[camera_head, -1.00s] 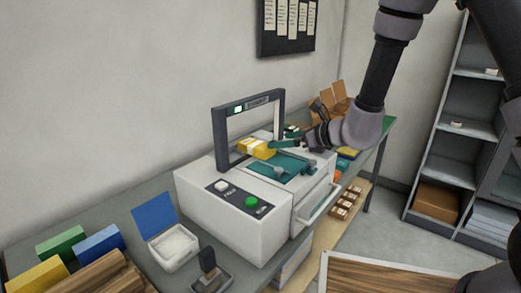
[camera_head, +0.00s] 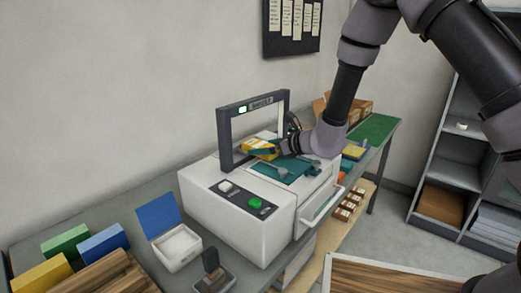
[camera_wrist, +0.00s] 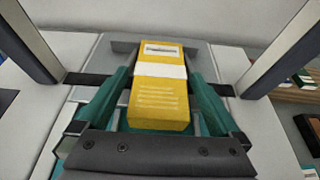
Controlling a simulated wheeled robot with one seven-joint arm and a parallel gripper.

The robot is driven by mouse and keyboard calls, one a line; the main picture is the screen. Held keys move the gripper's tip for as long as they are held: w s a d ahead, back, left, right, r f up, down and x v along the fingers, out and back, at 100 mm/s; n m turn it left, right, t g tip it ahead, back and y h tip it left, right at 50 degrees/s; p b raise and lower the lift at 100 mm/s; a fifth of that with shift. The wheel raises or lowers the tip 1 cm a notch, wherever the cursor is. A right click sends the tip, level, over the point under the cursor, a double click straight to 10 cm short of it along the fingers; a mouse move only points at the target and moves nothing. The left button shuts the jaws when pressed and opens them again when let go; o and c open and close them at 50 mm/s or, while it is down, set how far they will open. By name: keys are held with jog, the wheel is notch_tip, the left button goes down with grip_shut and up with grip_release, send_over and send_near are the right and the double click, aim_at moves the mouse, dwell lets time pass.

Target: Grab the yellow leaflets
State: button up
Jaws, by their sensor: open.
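The yellow leaflets (camera_head: 259,147) are a stack with a white paper band around it. They lie on top of the white banding machine (camera_head: 240,215), at its dark arch (camera_head: 222,133). In the wrist view the yellow leaflets (camera_wrist: 160,104) lie lengthwise between the two teal fingers of my gripper (camera_wrist: 162,88), one finger along each side. My gripper (camera_head: 266,152) is open around the stack. A narrow gap shows beside the left finger; contact on the right is hard to tell. In the head view my gripper hides part of the stack.
The arch posts (camera_wrist: 290,50) rise close on both sides of my gripper. A green button (camera_head: 255,203) is on the machine's front. An open white box (camera_head: 177,246) and a stamp (camera_head: 212,270) stand at the left. A green mat (camera_head: 375,128) lies clear at the back right.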

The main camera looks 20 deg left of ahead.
jog(key=shift+r, duration=0.15)
jog(key=c, duration=1.6)
